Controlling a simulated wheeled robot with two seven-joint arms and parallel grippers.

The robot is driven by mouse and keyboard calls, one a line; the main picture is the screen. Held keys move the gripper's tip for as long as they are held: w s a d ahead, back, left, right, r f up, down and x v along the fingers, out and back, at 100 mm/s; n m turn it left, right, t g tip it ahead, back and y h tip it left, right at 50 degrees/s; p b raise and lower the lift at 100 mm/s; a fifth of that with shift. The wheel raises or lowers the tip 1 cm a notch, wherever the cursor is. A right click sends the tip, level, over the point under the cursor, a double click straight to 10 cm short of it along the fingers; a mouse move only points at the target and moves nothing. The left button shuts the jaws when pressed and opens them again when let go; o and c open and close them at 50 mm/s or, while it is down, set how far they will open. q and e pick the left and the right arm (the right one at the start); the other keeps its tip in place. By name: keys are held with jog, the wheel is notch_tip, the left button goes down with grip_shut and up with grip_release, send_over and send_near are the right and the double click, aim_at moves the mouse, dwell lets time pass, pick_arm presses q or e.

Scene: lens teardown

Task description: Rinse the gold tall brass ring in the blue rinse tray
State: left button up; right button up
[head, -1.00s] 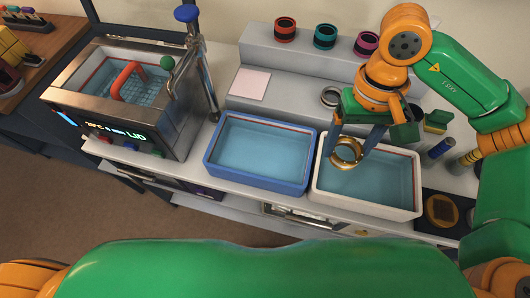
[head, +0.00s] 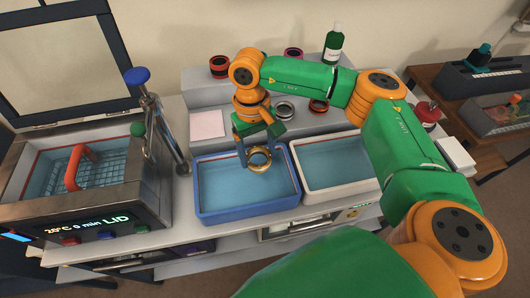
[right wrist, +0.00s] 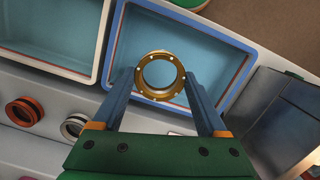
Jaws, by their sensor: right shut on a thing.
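The gold brass ring (head: 259,168) is held between the two fingers of my right gripper (head: 258,158). It is over the back part of the blue rinse tray (head: 250,207), which holds clear water. The ring looks above the water, but I cannot tell the exact gap. My left gripper is not in view.
A white-rimmed water tray (head: 335,196) stands right of the blue one. A metal bath with a red handle (head: 78,165) and a tall lever (head: 160,115) stands left. Behind are a pale pad (head: 207,124), a silver ring (head: 284,110), coloured rings and a green bottle (head: 333,45).

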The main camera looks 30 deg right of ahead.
jog(key=d+f+b, duration=0.1)
jog(key=f, duration=0.1)
jog(key=d+f+b, duration=0.1)
jog(key=f, duration=0.1)
jog(key=shift+d+f, duration=0.1)
jog(key=shift+d, duration=0.05)
jog(key=f+b, duration=0.1)
jog(key=f, duration=0.1)
jog(key=a+f+b, duration=0.1)
jog(key=b, duration=0.1)
jog(key=shift+w+a+f, duration=0.1)
jog(key=shift+f, duration=0.25)
jog(key=f+b, duration=0.4)
jog(key=b, duration=0.1)
jog(key=shift+d+f, duration=0.25)
jog(key=shift+a+f+b, duration=0.1)
jog(key=shift+f+b, duration=0.2)
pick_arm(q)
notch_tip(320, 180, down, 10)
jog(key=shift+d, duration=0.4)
pick_arm(e)
jog(key=shift+r, duration=0.1)
jog(key=shift+r, duration=0.15)
